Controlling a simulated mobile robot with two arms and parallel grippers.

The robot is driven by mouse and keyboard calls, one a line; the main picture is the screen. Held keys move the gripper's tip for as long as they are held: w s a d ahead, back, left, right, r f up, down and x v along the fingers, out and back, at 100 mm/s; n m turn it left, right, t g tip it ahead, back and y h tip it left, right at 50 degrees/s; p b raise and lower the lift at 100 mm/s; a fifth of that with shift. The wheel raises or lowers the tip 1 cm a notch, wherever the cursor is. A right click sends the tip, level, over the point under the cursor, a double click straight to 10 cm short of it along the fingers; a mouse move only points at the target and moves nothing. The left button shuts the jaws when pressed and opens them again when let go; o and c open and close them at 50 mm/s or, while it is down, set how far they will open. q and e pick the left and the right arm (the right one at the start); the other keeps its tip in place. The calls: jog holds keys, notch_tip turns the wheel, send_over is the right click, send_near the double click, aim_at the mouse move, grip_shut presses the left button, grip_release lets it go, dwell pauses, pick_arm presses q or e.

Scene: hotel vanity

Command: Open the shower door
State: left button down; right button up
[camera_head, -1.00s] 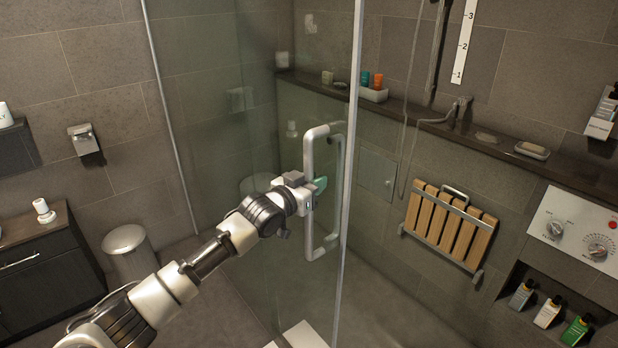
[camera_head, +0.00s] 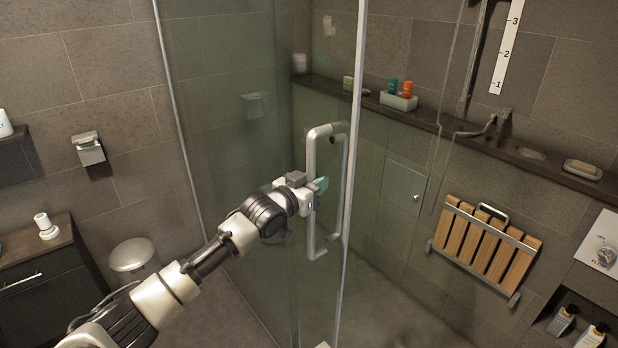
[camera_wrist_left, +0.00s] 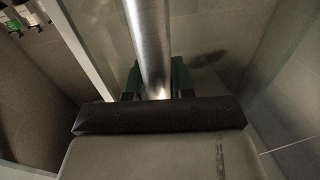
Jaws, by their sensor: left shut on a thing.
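The glass shower door (camera_head: 268,120) stands ajar, with its metal-framed free edge near the middle of the head view and the shower visible to its right. A metal bar handle (camera_head: 312,160) is fixed near that edge. My left gripper (camera_head: 317,188) is shut on the handle's vertical bar. In the left wrist view the handle (camera_wrist_left: 150,40) runs between the green fingers of my left gripper (camera_wrist_left: 158,85).
Inside the shower, a folded wooden seat (camera_head: 483,242) hangs on the wall below a ledge (camera_head: 440,122) holding bottles and soap. A bin (camera_head: 132,256) and a dark cabinet (camera_head: 38,268) stand at the left. The shower floor beyond the door looks clear.

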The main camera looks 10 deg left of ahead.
pick_arm(q)
jog(key=shift+w+a+r, duration=0.1)
jog(key=shift+a+r, duration=0.15)
jog(key=c, duration=1.4)
grip_release()
jog(key=shift+w+a, duration=0.1)
jog(key=shift+o, duration=1.4)
jog(key=shift+w+a, duration=0.15)
jog(key=shift+w, duration=0.1)
jog(key=shift+o, duration=0.8)
jog(key=shift+w+a+f, duration=0.1)
jog(key=shift+w+f, duration=0.1)
jog(key=shift+w, duration=0.05)
jog(key=shift+s, duration=0.3)
jog(key=shift+s+a, duration=0.2)
jog(key=shift+s, duration=0.15)
jog(key=b+v, duration=0.2)
jog(key=v, duration=0.7)
jog(key=shift+a+b, duration=0.25)
jog(key=shift+b, duration=0.15)
pick_arm(e)
jog(key=f, duration=0.1)
jog(key=w+f, duration=0.1)
jog(key=shift+w+a+f, duration=0.1)
jog(key=shift+f, duration=0.25)
pick_arm(q)
jog(key=shift+s, duration=0.15)
